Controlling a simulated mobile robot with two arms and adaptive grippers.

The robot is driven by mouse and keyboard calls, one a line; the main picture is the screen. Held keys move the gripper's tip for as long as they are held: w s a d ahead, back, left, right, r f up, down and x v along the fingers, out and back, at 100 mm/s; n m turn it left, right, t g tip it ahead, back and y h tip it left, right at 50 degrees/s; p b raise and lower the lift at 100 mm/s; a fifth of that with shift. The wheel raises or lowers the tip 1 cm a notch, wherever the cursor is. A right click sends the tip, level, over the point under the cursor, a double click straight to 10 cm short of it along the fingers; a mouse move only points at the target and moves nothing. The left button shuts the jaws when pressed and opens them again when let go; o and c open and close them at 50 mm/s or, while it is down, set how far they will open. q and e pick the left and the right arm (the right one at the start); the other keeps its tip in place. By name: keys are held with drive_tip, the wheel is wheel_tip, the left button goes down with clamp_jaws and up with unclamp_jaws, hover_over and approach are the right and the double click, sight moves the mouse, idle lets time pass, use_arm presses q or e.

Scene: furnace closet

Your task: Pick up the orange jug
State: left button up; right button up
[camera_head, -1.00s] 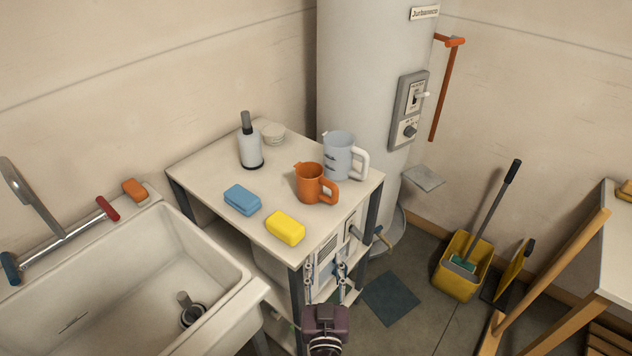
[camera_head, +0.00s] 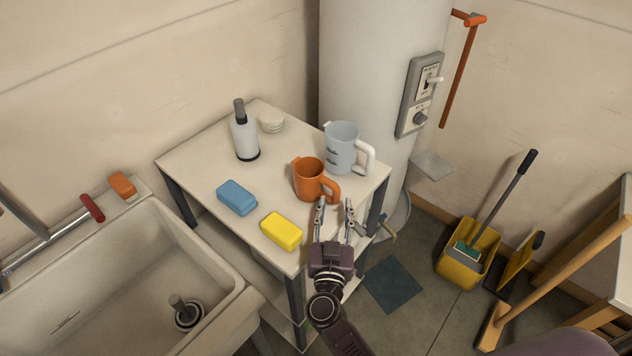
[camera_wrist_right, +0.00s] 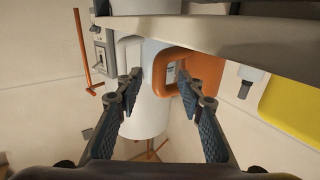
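The orange jug (camera_head: 309,180) stands upright on the small white table, its handle towards the right front. My right gripper (camera_head: 334,207) is open and empty at the table's front right edge, just in front of the jug's handle. In the right wrist view the two fingers (camera_wrist_right: 158,88) are spread, with the jug's orange handle (camera_wrist_right: 173,75) ahead between and beyond the tips. I cannot tell whether a finger touches the handle. My left gripper is not in view.
A grey measuring jug (camera_head: 341,148) stands close behind the orange jug. A yellow sponge (camera_head: 282,231), a blue sponge (camera_head: 237,197), a bottle (camera_head: 244,138) and small bowls (camera_head: 271,121) are on the table (camera_head: 203,158). A sink (camera_head: 110,270) is at left.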

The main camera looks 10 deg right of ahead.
sight(336, 199)
drive_tip(key=x, duration=0.4)
drive_tip(key=c, duration=0.4)
drive_tip(key=shift+d, duration=0.1)
clamp_jaws()
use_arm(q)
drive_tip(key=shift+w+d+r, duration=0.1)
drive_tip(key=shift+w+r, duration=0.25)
